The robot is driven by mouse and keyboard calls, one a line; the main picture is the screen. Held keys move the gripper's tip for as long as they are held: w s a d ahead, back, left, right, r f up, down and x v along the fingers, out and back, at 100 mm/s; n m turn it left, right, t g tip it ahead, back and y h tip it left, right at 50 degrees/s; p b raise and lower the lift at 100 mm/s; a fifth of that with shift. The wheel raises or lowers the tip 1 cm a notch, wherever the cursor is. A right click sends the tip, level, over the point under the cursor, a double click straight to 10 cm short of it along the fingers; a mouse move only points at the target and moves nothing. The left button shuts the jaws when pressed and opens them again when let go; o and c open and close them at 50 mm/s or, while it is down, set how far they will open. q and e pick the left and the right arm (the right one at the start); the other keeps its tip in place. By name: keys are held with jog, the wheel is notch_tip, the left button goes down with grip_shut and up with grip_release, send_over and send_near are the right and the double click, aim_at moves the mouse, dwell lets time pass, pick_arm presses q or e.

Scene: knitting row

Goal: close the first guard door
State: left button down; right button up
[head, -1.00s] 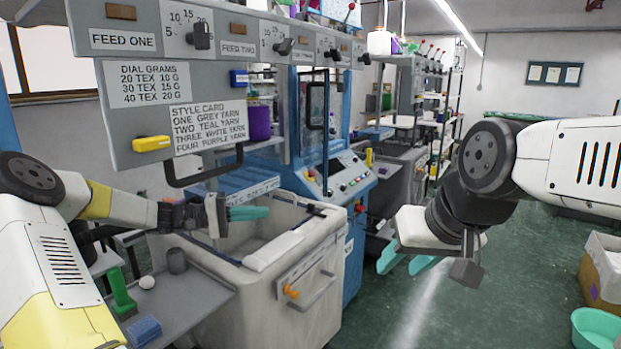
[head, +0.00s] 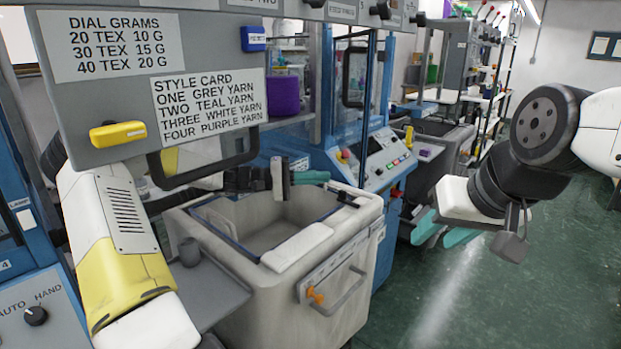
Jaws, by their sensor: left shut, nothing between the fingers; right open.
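A blue-framed clear guard door (head: 352,90) with a black upright handle stands on the blue machine behind the bin. I cannot tell for sure whether it is the first guard door, or how far open it is. My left gripper (head: 312,177) is shut and empty, above the back of the grey bin and in front of the machine. Its arm passes behind the black handle (head: 208,168) under the grey panel. My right gripper (head: 444,234) is open and empty over the green floor, well right of the door.
The grey panel (head: 105,88) with dial and style cards hangs close at upper left. The pale grey bin (head: 285,300) stands below my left gripper, beside a grey shelf (head: 210,292). A sloped control panel (head: 375,155) is behind it. The floor at right is clear.

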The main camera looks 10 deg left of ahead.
pick_arm(q)
jog(key=x, duration=0.6)
jog(key=shift+d, duration=0.15)
jog(key=shift+d, duration=0.1)
